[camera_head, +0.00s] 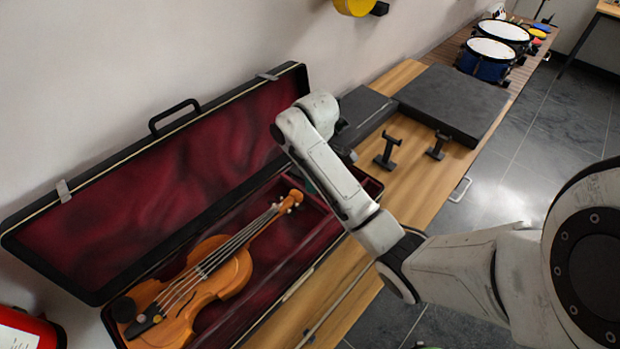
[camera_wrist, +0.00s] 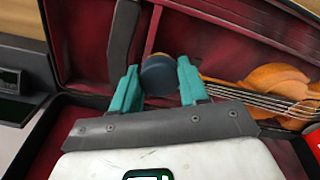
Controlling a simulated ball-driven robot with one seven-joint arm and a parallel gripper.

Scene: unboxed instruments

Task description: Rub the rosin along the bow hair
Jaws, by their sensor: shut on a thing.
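My gripper (camera_wrist: 158,72) has teal fingers and is shut on the rosin (camera_wrist: 160,76), a dark blue round piece with an amber edge, in the wrist view. It holds it over the red-lined violin case. In the head view my arm hides the gripper and rosin. A long thin pale stick, which looks like the bow (camera_head: 335,305), lies on the wooden table along the near side of the case. Its far end is hidden behind my arm. I cannot make out its hair. I do not see it in the wrist view.
The open case (camera_head: 130,215) holds a violin (camera_head: 215,272), also seen in the wrist view (camera_wrist: 275,80). Its lid leans towards the wall. Two small black stands (camera_head: 387,150) and dark grey boxes (camera_head: 455,100) occupy the table beyond. Drums (camera_head: 487,60) stand farther back.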

